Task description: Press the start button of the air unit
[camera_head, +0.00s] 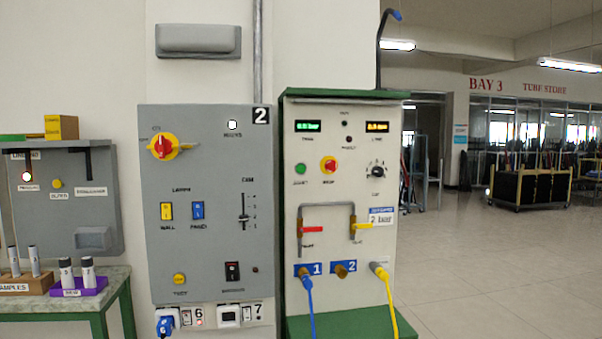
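The air unit (343,233) is a pale cabinet with a green top and green base, right of the middle. A round green button (300,169) sits at its upper left, with a small label below that seems to read START. A red button on a yellow surround (329,166) is just right of it. A black knob (376,171) is further right. Two lit displays (308,126) (377,127) are above, one green and one amber. My gripper is not in view.
A grey panel (205,265) marked 2 stands directly left of the unit. Red (312,230) and yellow (361,226) handles are below the buttons. A blue hose (310,300) and a yellow hose (391,303) hang from the front. Open floor (480,265) lies to the right.

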